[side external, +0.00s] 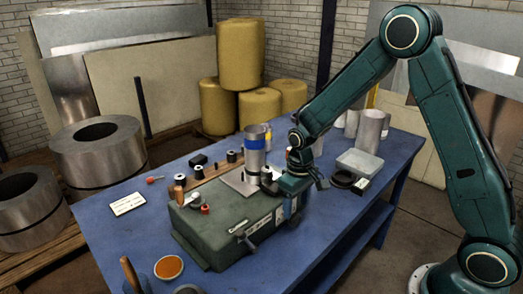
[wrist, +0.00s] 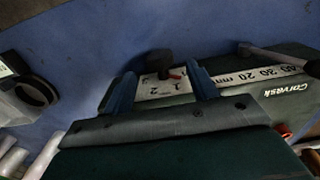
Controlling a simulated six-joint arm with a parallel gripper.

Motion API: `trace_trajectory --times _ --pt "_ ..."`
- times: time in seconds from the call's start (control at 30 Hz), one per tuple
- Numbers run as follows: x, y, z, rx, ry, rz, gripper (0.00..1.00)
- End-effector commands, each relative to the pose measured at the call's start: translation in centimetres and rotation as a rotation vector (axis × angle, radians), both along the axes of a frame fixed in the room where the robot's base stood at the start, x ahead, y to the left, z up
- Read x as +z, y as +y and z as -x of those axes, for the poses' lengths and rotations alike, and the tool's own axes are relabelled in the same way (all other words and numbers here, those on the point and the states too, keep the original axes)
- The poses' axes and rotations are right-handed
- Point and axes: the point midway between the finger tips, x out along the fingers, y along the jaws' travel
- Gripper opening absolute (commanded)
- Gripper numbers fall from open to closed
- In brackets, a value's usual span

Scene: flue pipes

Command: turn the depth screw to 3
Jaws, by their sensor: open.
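The green machine (side external: 215,235) sits on the blue table, with a white scale strip on its front face. In the wrist view a dark knob (wrist: 160,62), apparently the depth screw, stands by the scale (wrist: 168,88), where 1 and 2 can be read.
A lever (side external: 246,240) sticks out from the machine's front. A metal pipe with a blue band (side external: 255,150) stands behind the machine. A clear bin (side external: 360,163) and a dark ring (side external: 344,180) lie to the right. A dish of orange material (side external: 169,267) is at the front.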

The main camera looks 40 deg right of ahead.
Motion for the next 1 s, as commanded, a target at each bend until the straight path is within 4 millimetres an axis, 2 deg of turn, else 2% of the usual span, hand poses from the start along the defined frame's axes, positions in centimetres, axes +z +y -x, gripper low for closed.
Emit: trace_trajectory --times 0.1,0.3,0.5,0.77,0.8,1.0 --pt "-1.7 0.0 0.1 0.000 0.003 0.000 0.58" --pt "-3.6 0.0 0.0 0.000 0.001 0.000 0.58" --pt "-4.4 0.0 0.0 0.000 0.000 0.000 0.58" --pt "-4.4 0.0 0.0 0.000 0.000 0.000 0.58" --pt "-4.4 0.0 0.0 0.000 0.000 0.000 0.56" --pt "-4.4 0.0 0.0 0.000 0.000 0.000 0.17"
